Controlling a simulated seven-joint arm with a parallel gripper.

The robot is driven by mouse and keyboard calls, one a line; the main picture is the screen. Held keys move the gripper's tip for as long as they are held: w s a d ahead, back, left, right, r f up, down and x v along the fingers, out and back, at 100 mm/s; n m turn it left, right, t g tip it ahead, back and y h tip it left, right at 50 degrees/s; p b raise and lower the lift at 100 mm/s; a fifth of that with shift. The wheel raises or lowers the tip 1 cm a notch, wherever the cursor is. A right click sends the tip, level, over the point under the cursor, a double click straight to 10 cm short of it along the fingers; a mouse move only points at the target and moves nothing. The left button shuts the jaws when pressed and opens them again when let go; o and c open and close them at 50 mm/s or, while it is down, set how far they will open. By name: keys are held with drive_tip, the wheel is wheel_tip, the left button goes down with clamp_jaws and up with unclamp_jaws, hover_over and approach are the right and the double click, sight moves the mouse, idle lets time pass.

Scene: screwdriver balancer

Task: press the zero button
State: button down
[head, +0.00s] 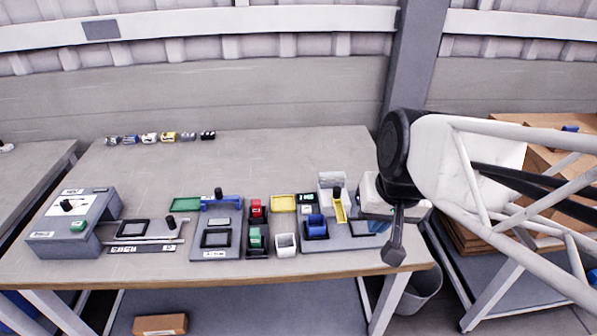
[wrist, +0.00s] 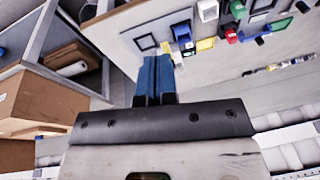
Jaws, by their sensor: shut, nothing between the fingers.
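My gripper (head: 394,254) is shut and empty, pointing down over the front right end of the workbench. In the wrist view its two blue fingers (wrist: 153,62) lie together, with the bench beyond them. I cannot make out which part is the zero button; the labels are too small to read. A grey unit with a small dark-green display (head: 308,200) stands right of centre, left of my gripper. Nothing is seen touching the fingers.
Several small items line the back left. The back middle is clear. A bin (head: 420,290) stands below right.

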drive_tip(key=w+a+f+m+t+y, duration=0.1)
drive_tip(key=w+a+f+m+y, duration=0.2)
drive_tip(key=w, duration=0.6)
drive_tip(key=w+a+f+m+y, duration=0.15)
drive_tip(key=w+a+m, duration=0.25)
drive_tip(key=w, duration=0.4)
drive_tip(key=m+t, duration=0.3)
drive_tip(key=m, duration=0.7)
hover_over(306, 209)
wheel_tip(306, 209, down, 13)
drive_tip(key=shift+s+y, duration=0.1)
drive_tip(key=shift+y, duration=0.15)
drive_tip(key=shift+f, duration=0.25)
drive_tip(key=shift+f, duration=4.15)
drive_tip(key=shift+f, duration=0.45)
